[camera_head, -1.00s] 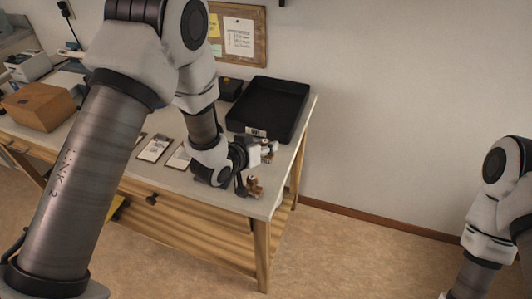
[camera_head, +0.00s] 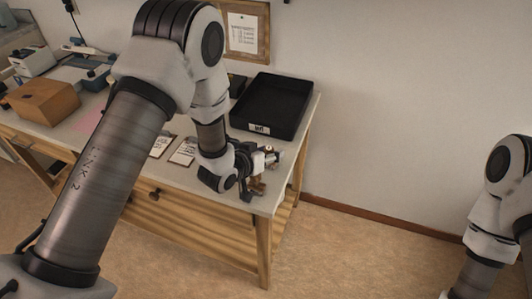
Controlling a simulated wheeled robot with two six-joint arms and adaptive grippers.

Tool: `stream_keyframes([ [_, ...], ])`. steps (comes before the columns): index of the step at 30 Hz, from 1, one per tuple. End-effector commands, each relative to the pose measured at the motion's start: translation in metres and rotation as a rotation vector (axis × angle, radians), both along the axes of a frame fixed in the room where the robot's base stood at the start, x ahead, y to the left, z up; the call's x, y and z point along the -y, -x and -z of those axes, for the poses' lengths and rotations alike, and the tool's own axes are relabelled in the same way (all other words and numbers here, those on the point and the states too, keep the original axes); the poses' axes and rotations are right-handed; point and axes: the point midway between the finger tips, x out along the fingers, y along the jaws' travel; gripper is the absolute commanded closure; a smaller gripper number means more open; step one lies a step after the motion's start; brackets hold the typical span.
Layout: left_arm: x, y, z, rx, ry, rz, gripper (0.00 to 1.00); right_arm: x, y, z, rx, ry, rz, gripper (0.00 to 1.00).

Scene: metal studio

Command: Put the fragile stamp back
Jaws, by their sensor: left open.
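Small stamps with brown and white parts (camera_head: 257,188) stand near the right front corner of the table. My left gripper (camera_head: 258,170) is low at the tabletop beside them and open; its fingers are small and partly merge with the stamps. I cannot tell which stamp is the fragile one, or whether the fingers touch one. A black tray (camera_head: 296,90) with a white label on its front lies just behind the gripper and looks empty. My right arm shows at the right edge, but its gripper is out of view.
Clipboards or cards (camera_head: 184,151) lie left of the gripper. A brown box (camera_head: 43,101) and a pink sheet (camera_head: 92,120) are farther left on the table (camera_head: 192,191). A noticeboard (camera_head: 246,30) hangs behind. The floor right of the table is clear.

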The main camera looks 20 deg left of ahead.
Motion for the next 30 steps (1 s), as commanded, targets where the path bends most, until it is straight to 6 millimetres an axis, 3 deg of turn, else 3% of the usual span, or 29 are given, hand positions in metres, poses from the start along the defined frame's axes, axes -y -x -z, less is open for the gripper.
stream_keyframes([
  [5,-0.006,0.016,-0.011,-0.002,0.001,-0.003,0.46,0.0,0.0,0.0,0.0,0.0,0.0,0.07],
  [12,-0.024,0.069,-0.038,-0.002,0.004,-0.004,0.46,0.0,0.0,0.006,0.0,0.0,0.0,0.07],
  [18,-0.033,0.098,-0.054,0.0,0.002,-0.002,0.46,0.0,0.0,0.007,0.0,0.0,0.0,0.07],
  [30,-0.034,0.102,-0.056,0.0,0.0,0.0,0.46,0.0,0.0,0.007,0.0,0.0,0.0,0.07],
])
